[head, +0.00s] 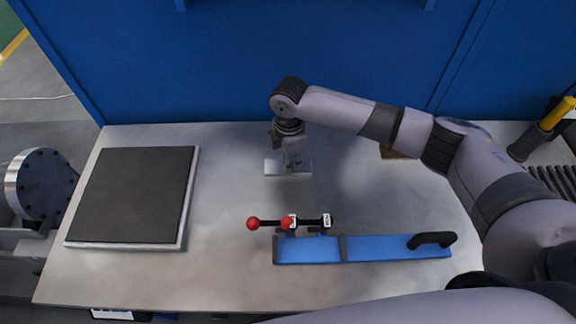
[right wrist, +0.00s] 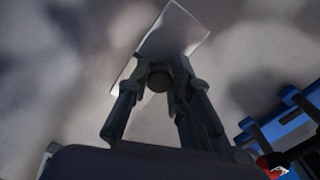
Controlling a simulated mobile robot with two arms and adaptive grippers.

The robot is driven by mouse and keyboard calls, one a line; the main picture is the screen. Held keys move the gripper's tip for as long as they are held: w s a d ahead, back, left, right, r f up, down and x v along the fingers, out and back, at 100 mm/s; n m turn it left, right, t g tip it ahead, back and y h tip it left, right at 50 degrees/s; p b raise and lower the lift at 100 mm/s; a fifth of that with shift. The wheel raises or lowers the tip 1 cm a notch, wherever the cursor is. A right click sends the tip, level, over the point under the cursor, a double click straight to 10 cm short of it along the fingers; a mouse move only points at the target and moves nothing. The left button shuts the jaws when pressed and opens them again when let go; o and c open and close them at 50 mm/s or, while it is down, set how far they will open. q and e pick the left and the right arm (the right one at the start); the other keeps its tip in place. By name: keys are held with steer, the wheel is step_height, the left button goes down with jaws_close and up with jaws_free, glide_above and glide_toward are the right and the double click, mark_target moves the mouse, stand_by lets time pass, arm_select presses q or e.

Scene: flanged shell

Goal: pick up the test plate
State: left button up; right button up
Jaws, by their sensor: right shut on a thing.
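The test plate (head: 273,168) is a small, pale rectangular plate at the back middle of the table in the head view. My right gripper (head: 292,164) is over it, pointing down, and hides part of it. In the right wrist view the gripper's fingers (right wrist: 160,82) are shut on the plate (right wrist: 178,32), which sticks out beyond the fingertips. I cannot tell whether the plate touches the table or is just above it. My left gripper is not in view.
A blue fixture (head: 385,248) with a black handle and red-knobbed clamps (head: 287,223) lies at the front. A dark square pad (head: 135,190) is on the left. A brown block (head: 393,152) sits partly behind my right arm. The table between pad and fixture is clear.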

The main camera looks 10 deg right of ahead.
jaws_close()
steer(key=shift+w+r, duration=0.1)
stand_by(0.4)
